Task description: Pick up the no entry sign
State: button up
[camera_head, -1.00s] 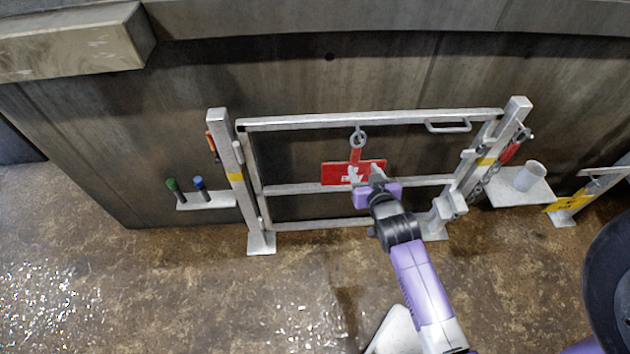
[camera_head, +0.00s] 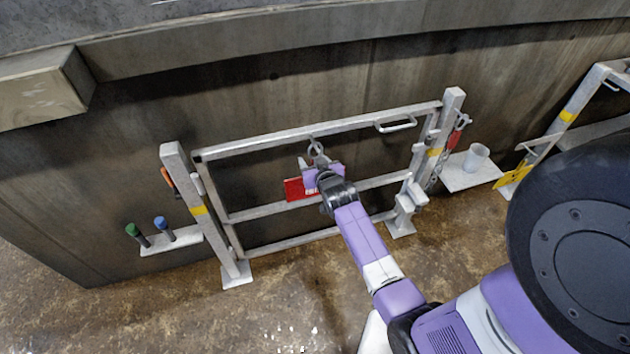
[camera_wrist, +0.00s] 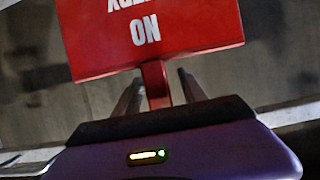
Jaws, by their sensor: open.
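The red no entry sign (camera_head: 296,190) hangs on the gate, partly hidden behind my gripper (camera_head: 310,166) in the head view. In the wrist view the sign (camera_wrist: 165,35) fills the top, its white lettering upside down. Its narrow red stem (camera_wrist: 155,84) runs down between the two fingers of my gripper (camera_wrist: 159,78). The fingers are apart, one on each side of the stem; whether they touch it I cannot tell. A metal ring (camera_head: 316,147) shows above the gripper at the gate's top rail.
The metal gate (camera_head: 275,128) stands between two posts before a dark wall. A shelf with green and blue-topped items (camera_head: 165,230) is at left. A white cup (camera_head: 476,157) stands on a shelf at right. The floor in front at left is clear.

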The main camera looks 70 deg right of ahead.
grip_shut()
dwell(1.4)
